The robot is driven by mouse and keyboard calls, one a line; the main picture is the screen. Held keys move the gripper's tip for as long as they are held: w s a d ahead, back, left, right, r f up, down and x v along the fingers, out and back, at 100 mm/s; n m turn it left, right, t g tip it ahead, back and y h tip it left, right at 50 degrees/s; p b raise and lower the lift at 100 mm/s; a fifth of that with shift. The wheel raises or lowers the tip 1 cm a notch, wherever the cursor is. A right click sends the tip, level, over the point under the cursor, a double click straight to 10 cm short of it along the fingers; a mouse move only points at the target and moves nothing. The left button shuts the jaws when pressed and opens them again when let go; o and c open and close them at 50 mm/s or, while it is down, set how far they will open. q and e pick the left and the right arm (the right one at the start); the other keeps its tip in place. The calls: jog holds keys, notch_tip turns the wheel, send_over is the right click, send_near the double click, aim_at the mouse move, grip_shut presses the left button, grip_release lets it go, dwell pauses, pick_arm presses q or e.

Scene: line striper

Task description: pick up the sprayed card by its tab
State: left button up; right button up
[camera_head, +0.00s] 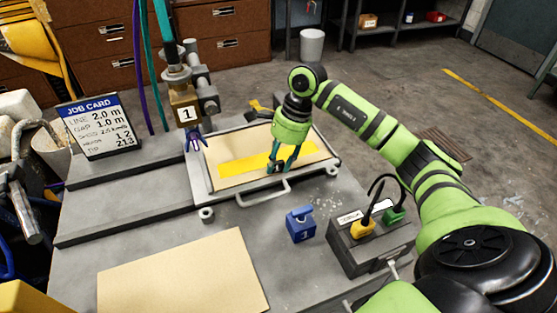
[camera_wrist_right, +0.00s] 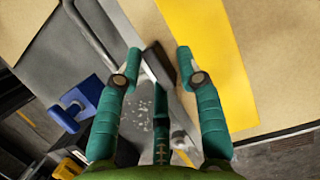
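The sprayed card (camera_head: 226,150) is tan with a broad yellow stripe (camera_head: 240,165) and lies flat in a pale metal tray (camera_head: 216,190) on the grey bench. The card and its stripe (camera_wrist_right: 215,60) also show in the right wrist view. My right gripper (camera_head: 283,168) points down over the card's right part. My left gripper is out of view.
A spray head marked 1 (camera_head: 185,113) with purple prongs hangs left of the tray. A blue block (camera_head: 301,226) and a grey switch box (camera_head: 370,240) stand in front of it. A plain tan card (camera_head: 183,275) lies at the front. A job card sign (camera_head: 98,125) stands left.

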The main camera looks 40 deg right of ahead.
grip_shut()
jog(key=shift+r, duration=0.2)
jog(key=shift+r+p, duration=1.05)
jog(key=shift+r, duration=0.55)
